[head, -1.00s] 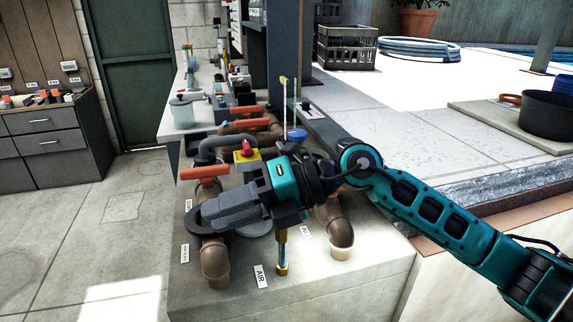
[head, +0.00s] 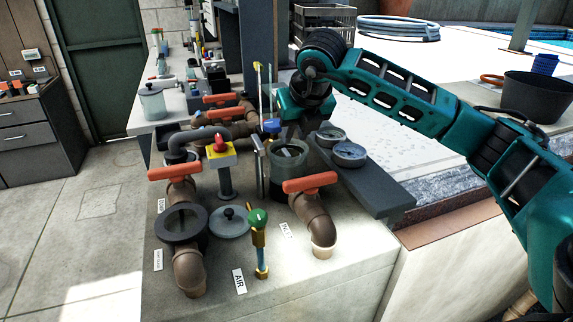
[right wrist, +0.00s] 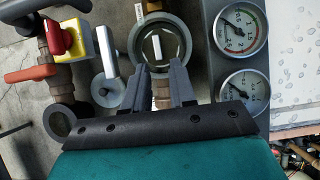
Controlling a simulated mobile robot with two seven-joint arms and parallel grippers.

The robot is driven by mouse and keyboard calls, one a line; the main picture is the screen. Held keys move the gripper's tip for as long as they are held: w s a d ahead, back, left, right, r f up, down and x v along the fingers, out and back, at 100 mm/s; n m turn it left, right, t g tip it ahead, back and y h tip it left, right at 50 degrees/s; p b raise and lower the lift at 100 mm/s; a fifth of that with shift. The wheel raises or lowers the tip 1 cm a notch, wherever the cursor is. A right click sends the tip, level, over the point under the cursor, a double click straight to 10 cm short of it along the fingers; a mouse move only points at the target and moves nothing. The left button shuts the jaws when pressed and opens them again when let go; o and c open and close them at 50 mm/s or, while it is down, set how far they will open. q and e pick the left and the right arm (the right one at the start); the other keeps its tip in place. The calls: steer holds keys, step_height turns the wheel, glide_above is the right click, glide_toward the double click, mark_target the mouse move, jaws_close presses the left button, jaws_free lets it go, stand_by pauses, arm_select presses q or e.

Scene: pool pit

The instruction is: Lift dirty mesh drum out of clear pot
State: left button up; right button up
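The open clear pot (head: 277,172) stands behind an orange-handled pipe, its wall greyish and see-through. Inside it lies the mesh drum (head: 290,151), dark, with a pale bar handle; the wrist view shows this bar upright in the picture inside the pot's round rim (right wrist: 139,38). Mesh detail and dirt are too small to tell. My right gripper (right wrist: 162,72) is open and empty, fingers apart, near the pot's rim and in line with the drum. In the head view it is at the pot's far side, fingertips partly hidden. My left gripper is out of view.
A lid with a black knob (head: 229,224) and a dark ring (head: 182,238) lie left of the pot. Two round gauges (head: 350,153) sit close on its right.

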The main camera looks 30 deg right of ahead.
mark_target(286, 152)
steer(key=x, duration=0.6)
steer(key=shift+w+a+f+p, duration=0.15)
steer(key=shift+w+f+p, duration=0.15)
steer(key=shift+p, duration=0.1)
jaws_close()
